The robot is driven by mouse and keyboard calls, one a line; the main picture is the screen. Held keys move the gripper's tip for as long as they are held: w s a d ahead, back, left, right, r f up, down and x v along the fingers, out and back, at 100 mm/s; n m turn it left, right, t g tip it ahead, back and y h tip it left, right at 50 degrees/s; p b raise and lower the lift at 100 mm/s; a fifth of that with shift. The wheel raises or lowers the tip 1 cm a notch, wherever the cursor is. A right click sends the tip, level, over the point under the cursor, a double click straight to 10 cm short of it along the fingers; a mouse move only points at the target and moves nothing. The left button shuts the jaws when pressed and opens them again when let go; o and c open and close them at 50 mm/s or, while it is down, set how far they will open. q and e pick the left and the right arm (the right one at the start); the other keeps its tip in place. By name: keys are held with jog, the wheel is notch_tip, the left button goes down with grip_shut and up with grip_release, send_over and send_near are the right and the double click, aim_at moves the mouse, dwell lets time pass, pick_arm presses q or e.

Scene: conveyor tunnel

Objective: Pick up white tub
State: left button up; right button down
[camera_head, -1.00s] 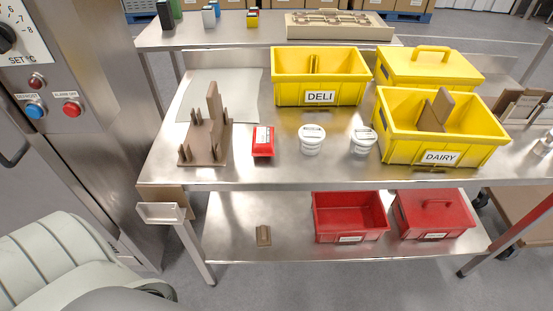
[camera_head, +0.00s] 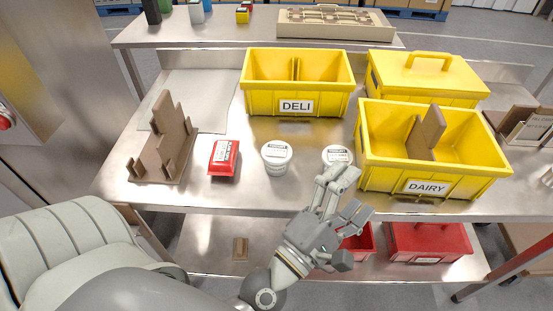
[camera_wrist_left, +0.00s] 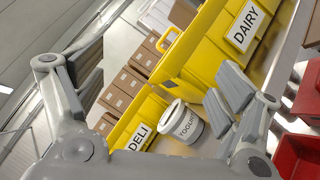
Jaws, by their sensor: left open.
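Two white tubs with printed lids stand upright on the steel table. The left white tub (camera_head: 277,160) is clear of my gripper in the head view. The right white tub (camera_head: 337,156) stands beside the DAIRY crate and is partly hidden by my gripper's fingers. My left gripper (camera_head: 344,194) is open and empty at the table's front edge, just in front of the right tub. The left wrist view shows one tub marked YOGURT (camera_wrist_left: 184,124) beyond the spread fingers; I cannot tell which of the two it is. My right gripper is not in view.
The yellow DELI crate (camera_head: 299,102) stands behind the tubs, and the yellow DAIRY crate (camera_head: 437,188) stands close at right. A red package (camera_head: 224,158) and a brown rack (camera_head: 163,150) are at left. Red bins (camera_head: 430,240) are on the lower shelf.

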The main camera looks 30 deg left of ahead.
pick_arm(q)
jog(key=a+n+y, duration=0.8)
jog(key=n+y, duration=0.2)
jog(key=n, duration=0.4)
jog(key=n+g+y, duration=0.5)
jog(key=n+g, duration=0.1)
jog(key=n, duration=0.3)
send_near(277, 153)
jog(key=shift+s+d+r, duration=0.1)
jog(key=shift+d+r, duration=0.25)
jog(key=shift+a+f, duration=0.2)
jog(key=shift+n, duration=0.3)
jog(key=p+x, duration=0.1)
jog(key=x, duration=0.4)
jog(key=shift+a+f+p, duration=0.15)
jog(key=shift+p, duration=0.2)
jog(key=p+x, duration=0.2)
jog(key=x, duration=0.3)
jog(key=shift+w+a+f, duration=0.1)
jog(key=shift+w+f, duration=0.05)
jog(key=shift+w, duration=0.05)
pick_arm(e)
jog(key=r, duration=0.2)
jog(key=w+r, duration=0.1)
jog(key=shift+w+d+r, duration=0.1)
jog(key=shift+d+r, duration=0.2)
pick_arm(q)
jog(key=shift+s, duration=0.1)
jog(key=shift+c, duration=0.4)
jog(key=c, duration=1.3)
